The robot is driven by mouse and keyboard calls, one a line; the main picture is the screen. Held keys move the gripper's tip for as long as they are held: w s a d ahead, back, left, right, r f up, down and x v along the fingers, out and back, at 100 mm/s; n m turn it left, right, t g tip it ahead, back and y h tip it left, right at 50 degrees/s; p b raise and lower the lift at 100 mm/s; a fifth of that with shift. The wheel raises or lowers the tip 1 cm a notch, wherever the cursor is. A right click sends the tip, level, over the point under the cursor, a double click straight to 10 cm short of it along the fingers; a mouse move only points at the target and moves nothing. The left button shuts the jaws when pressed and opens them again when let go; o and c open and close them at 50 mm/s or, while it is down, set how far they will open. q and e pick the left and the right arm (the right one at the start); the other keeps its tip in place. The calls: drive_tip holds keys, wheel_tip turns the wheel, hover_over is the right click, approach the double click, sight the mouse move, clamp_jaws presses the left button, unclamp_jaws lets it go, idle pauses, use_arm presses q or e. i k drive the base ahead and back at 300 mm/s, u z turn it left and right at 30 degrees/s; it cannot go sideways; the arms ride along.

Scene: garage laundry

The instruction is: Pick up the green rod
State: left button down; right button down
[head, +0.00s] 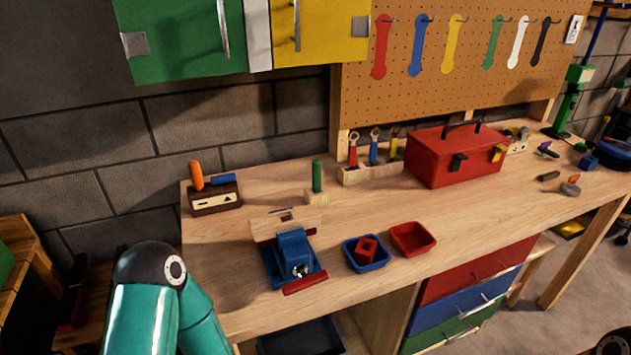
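The green rod (317,176) stands upright on the workbench, toward the back left. Its lower end meets a small light wooden block (317,197); whether it is seated in a hole cannot be told. Nothing touches its upper part. My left arm's teal links show at the lower left, in front of the bench, but its gripper is outside the picture. My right gripper is not in view either.
Around the rod on the workbench (345,290) are a brown box (215,197), a blue vise (293,254), blue (367,265) and red bins (413,239), a wooden tool rack (371,173) and a red toolbox (457,160). A green cabinet (185,40) hangs above.

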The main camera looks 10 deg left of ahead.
sight(317, 164)
drive_tip(key=z, duration=1.1)
drive_tip(key=i, duration=0.15)
drive_tip(key=u, duration=3.3)
drive_tip(key=k, duration=1.25)
drive_tip(key=z, duration=0.4)
drive_tip(key=i, duration=0.6)
drive_tip(key=z, duration=0.2)
